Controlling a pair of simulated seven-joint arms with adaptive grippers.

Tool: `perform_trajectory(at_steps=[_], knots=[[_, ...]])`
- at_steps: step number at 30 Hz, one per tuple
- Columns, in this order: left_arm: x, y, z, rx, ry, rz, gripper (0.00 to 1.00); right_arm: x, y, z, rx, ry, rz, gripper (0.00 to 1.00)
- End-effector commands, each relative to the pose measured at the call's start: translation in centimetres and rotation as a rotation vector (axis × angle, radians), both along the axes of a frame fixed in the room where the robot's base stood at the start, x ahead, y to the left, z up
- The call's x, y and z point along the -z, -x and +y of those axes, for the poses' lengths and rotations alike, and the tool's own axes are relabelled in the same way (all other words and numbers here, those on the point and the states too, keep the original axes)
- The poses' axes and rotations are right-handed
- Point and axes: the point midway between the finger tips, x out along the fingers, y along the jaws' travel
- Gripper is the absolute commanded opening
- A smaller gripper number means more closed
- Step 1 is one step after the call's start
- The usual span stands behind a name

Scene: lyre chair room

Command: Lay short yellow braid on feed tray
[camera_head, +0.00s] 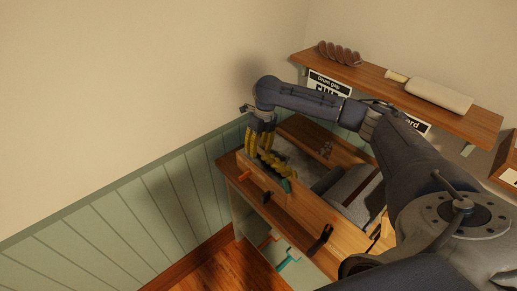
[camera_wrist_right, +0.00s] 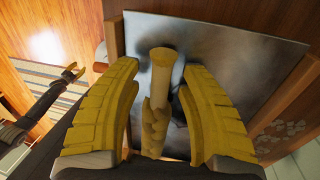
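The short yellow braid (camera_wrist_right: 157,105) is between the two yellow fingers of my right gripper (camera_wrist_right: 160,68) in the wrist view, with gaps visible on both sides of it. Its lower end is hidden toward the palm. In the head view the right gripper (camera_head: 260,145) points down at the left end of the wooden bench, where the braid is hard to separate from the yellow fingers. A grey metal surface, apparently the feed tray (camera_wrist_right: 232,65), lies below the braid. A distant dark arm with a forked yellow end, apparently my left gripper (camera_wrist_right: 74,72), looks open and empty.
The wooden bench (camera_head: 308,222) has a raised front board and dark pegs. A wall shelf (camera_head: 440,107) above it carries a pale roll (camera_head: 440,94) and several dark rounded items (camera_head: 338,53). The green panelled wall (camera_head: 130,205) is close on the left.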

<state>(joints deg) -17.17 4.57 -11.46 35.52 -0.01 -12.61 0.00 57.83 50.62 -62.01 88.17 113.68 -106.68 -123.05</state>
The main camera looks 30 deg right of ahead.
Motion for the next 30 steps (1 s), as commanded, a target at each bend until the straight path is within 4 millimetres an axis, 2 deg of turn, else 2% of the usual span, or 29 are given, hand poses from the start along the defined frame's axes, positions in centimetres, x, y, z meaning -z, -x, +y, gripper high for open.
perform_trajectory(at_steps=[7,11,24,30], knots=[[0.0,0.2,0.4,0.0,-0.004,0.002,0.44,-0.2,0.0,0.0,0.0,0.0,0.0,0.41],[0.0,0.1,0.2,0.0,-0.003,0.001,0.44,-1.2,-0.1,-0.2,0.001,0.0,-0.002,0.41],[0.0,0.0,0.1,0.0,0.0,0.0,0.44,-8.4,-0.4,-1.5,0.001,0.0,-0.003,0.41],[0.0,0.0,0.0,0.0,0.0,0.0,0.44,-10.7,-0.5,-1.9,0.001,0.001,-0.002,0.41]])
